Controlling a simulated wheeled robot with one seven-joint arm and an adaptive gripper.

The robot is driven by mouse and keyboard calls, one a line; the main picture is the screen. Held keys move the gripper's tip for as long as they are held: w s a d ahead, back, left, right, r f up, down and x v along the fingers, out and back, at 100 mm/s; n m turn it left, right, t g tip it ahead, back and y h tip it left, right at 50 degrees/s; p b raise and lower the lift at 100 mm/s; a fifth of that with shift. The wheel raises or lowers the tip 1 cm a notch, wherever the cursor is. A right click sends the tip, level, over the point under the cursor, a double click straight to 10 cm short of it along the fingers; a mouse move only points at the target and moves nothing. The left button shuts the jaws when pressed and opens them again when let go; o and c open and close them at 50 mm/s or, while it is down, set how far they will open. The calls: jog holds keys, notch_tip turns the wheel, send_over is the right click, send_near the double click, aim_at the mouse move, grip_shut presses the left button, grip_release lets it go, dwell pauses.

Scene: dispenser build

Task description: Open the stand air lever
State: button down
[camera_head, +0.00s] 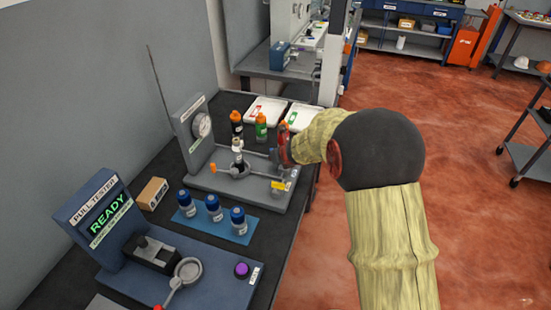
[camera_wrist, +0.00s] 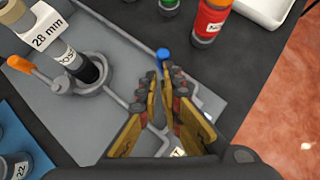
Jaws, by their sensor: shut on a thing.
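The grey dispenser stand (camera_head: 240,187) has a round gauge (camera_head: 201,126) on its upright panel and a labelled syringe barrel (camera_head: 238,150) upright in its ring holder. My gripper (camera_wrist: 164,80) is over the right side of the stand base. Its fingers are shut on a thin lever whose blue tip (camera_wrist: 162,54) shows just beyond the fingertips; I take this for the stand air lever. Most of the lever is hidden between the fingers. An orange-ended handle (camera_wrist: 22,66) sits left of the barrel, apart from my gripper. In the head view my arm partly hides the gripper (camera_head: 277,158).
Orange-capped (camera_head: 237,122) and green (camera_head: 261,127) bottles stand behind the stand, near white trays (camera_head: 265,110). Several blue-capped jars (camera_head: 213,208) stand on a blue mat (camera_head: 226,231) in front. The pull tester (camera_head: 95,215) is at the near left. Red floor is open at right.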

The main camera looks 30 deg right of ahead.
jog(key=shift+w+a+r+m+h+b, duration=0.2)
jog(key=shift+w+m+h, duration=0.1)
jog(key=shift+m+h, duration=0.3)
jog(key=shift+w+a+r+m+h+b, duration=0.15)
jog(key=shift+w+m+h, duration=0.2)
jog(key=shift+m, duration=0.35)
jog(key=shift+d+m+h, duration=0.25)
jog(key=shift+m+h, duration=0.1)
jog(key=shift+m, duration=0.05)
jog(key=shift+w+d+m+g, duration=0.1)
jog(key=shift+w+m+g, duration=0.05)
jog(key=shift+m+g, duration=0.2)
jog(key=shift+w+d+m+g+h, duration=0.15)
jog(key=shift+m+g+h, duration=0.1)
jog(key=shift+m+h, duration=0.3)
jog(key=shift+w+d+m+g+h, duration=0.1)
jog(key=shift+d+m+g+h, duration=0.1)
jog(key=shift+m+h, duration=0.35)
jog(key=m+g+h, duration=0.1)
jog(key=m, duration=0.1)
jog(key=m+g, duration=0.1)
jog(key=m, duration=0.1)
jog(key=shift+w+d+h, duration=0.2)
jog(key=shift+d+h, duration=0.15)
jog(key=shift+h, duration=0.05)
jog(key=m+g, duration=0.1)
jog(key=d+m+g+h+p, duration=0.1)
jog(key=shift+f+m, duration=0.3)
jog(key=shift+m, duration=0.05)
jog(key=shift+s, duration=0.25)
